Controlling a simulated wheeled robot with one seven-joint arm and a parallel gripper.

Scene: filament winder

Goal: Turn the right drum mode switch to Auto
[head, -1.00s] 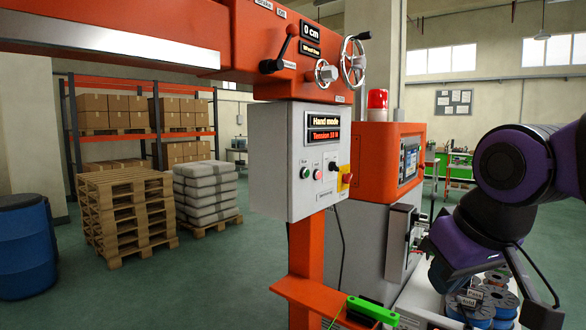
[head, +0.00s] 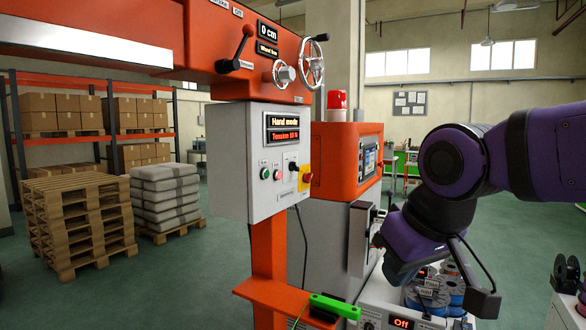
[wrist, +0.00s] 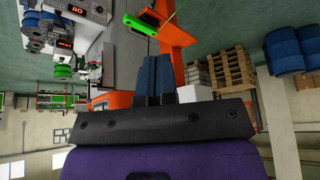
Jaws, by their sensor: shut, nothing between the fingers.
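My gripper (wrist: 157,78) shows in the wrist view, its dark blue-grey fingers together with nothing between them. The "Off" display appears upside down in the wrist view (wrist: 80,9). I cannot tell which knob is the right drum mode switch. My gripper touches no switch that I can see.
A grey control box (head: 262,160) reading "Hand mode" carries buttons, a black switch and a red-yellow knob (head: 306,178). An orange cabinet (head: 340,160), a bright green block (head: 334,306) and blue spools (head: 449,292) are near my wrist.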

